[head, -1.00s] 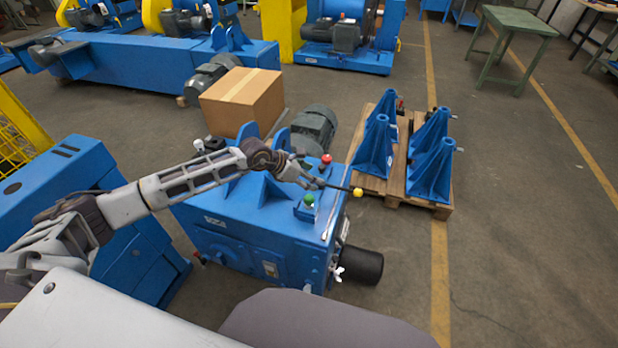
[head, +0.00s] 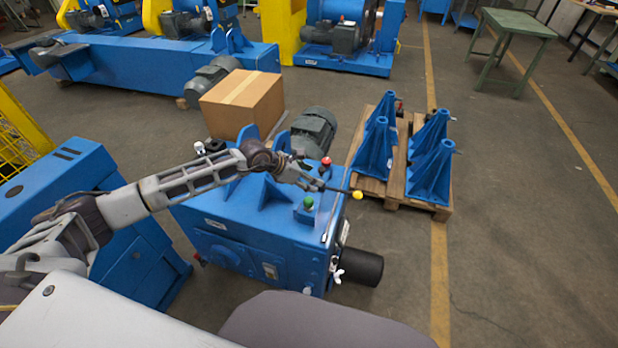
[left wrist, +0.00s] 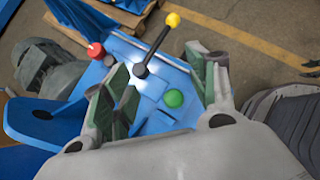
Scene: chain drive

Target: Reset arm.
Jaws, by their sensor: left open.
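My left arm reaches in from the left over a blue machine (head: 240,215). My left gripper (head: 318,186) is above the machine's top near its controls. In the left wrist view the left gripper (left wrist: 168,88) is open, with its two fingers apart and nothing held between them. A black lever with a yellow knob (head: 358,195) sticks out beyond the fingers; the knob also shows in the left wrist view (left wrist: 172,20). A green button (head: 308,201) and a red knob (head: 326,160) are on the machine. My right gripper is not in view.
A cardboard box (head: 240,100) sits behind the machine, beside a grey motor (head: 313,130). A wooden pallet (head: 396,190) with several blue stands is to the right. A green table (head: 512,30) stands far back.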

